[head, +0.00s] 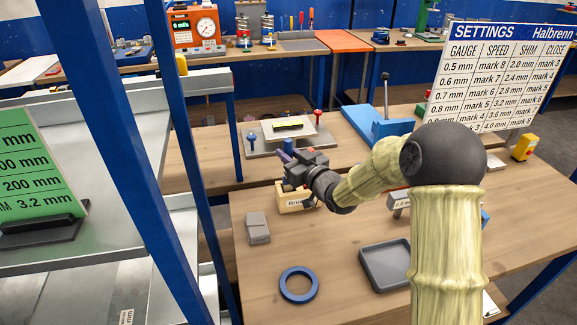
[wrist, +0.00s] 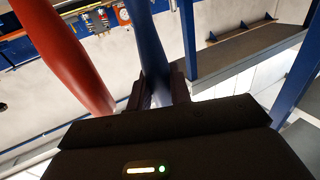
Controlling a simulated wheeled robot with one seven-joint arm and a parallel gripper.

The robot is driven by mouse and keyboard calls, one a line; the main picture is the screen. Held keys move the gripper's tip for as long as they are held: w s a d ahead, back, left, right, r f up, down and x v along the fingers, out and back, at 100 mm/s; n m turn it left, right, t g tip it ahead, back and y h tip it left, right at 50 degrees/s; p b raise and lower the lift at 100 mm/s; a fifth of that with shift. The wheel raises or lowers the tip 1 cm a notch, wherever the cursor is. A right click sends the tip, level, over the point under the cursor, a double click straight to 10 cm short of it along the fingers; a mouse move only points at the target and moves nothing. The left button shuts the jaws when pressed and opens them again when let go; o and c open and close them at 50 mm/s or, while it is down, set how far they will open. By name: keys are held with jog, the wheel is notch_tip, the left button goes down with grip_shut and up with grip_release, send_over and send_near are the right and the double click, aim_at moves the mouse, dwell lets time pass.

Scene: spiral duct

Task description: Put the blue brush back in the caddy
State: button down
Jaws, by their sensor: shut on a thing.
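My gripper (head: 288,160) is above and just behind the caddy in the head view. In the wrist view its two fingers (wrist: 158,92) are shut on the blue brush (wrist: 148,40), seen as a thick blue handle running up out of the picture. In the head view only a small blue-purple part shows at the fingertips; the bristles are not visible. The caddy (head: 291,205) is a small light wooden box with a partly covered label starting "Bru". My gripper and wrist hide its top, so its inside cannot be seen.
A red rounded bar (wrist: 62,50) stands left of the brush in the wrist view. A blue ring (head: 298,285), a grey tray (head: 386,266) and a grey block (head: 257,228) lie on the bench. A plate with knobs (head: 262,146) is behind. A blue rack post (head: 125,150) stands left.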

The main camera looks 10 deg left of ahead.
jog(key=shift+f, duration=1.9)
jog(key=shift+f, duration=0.15)
jog(key=c, duration=1.3)
grip_release()
jog(key=shift+r, duration=0.25)
